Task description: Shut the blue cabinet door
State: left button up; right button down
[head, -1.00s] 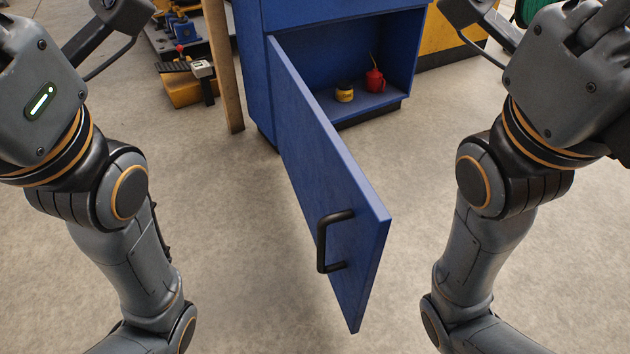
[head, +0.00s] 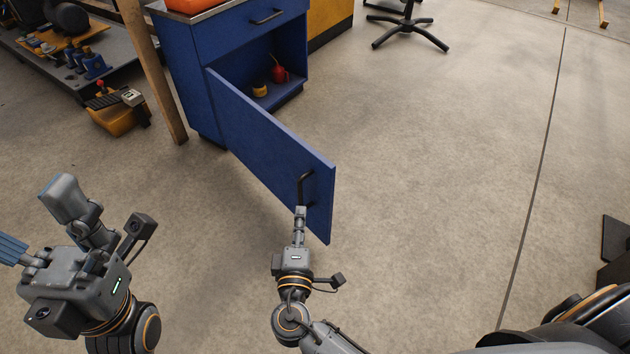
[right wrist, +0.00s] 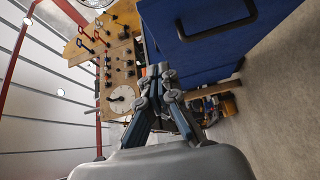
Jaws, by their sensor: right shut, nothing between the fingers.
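The blue cabinet (head: 184,75) stands at the upper middle of the head view. Its door (head: 265,145) hangs wide open toward me, with a black bar handle (head: 301,186) near its free edge. My right gripper (head: 300,212) is shut and empty, its fingertips just at the lower end of the handle in the picture. I cannot tell whether they touch. In the right wrist view the shut fingertips (right wrist: 160,72) are beside the blue door (right wrist: 205,50), with the handle (right wrist: 248,18) to their upper right. My left gripper (head: 38,222) is open and empty at lower left, away from the door.
Inside the cabinet are a red can (head: 280,74) and a yellow-black tin (head: 259,90). A wooden post (head: 152,70) stands left of the cabinet, near a yellow machine (head: 122,115). A chair base (head: 408,30) stands at the back. The floor right of the door is clear.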

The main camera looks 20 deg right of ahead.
jog(key=s, duration=0.1)
jog(key=b, duration=0.3)
send_near(320, 167)
jog(key=w+a, duration=0.2)
jog(key=w, duration=0.2)
jog(key=shift+w+d+r, duration=0.1)
jog(key=shift+w+d, duration=0.15)
jog(key=shift+d, duration=0.4)
jog(key=shift+w+d+f, duration=0.1)
jog(key=shift+w+d, duration=0.2)
jog(key=shift+d, duration=0.35)
jog(key=shift+w+d+r, duration=0.1)
jog(key=shift+w+d, duration=0.15)
jog(key=shift+d, duration=0.35)
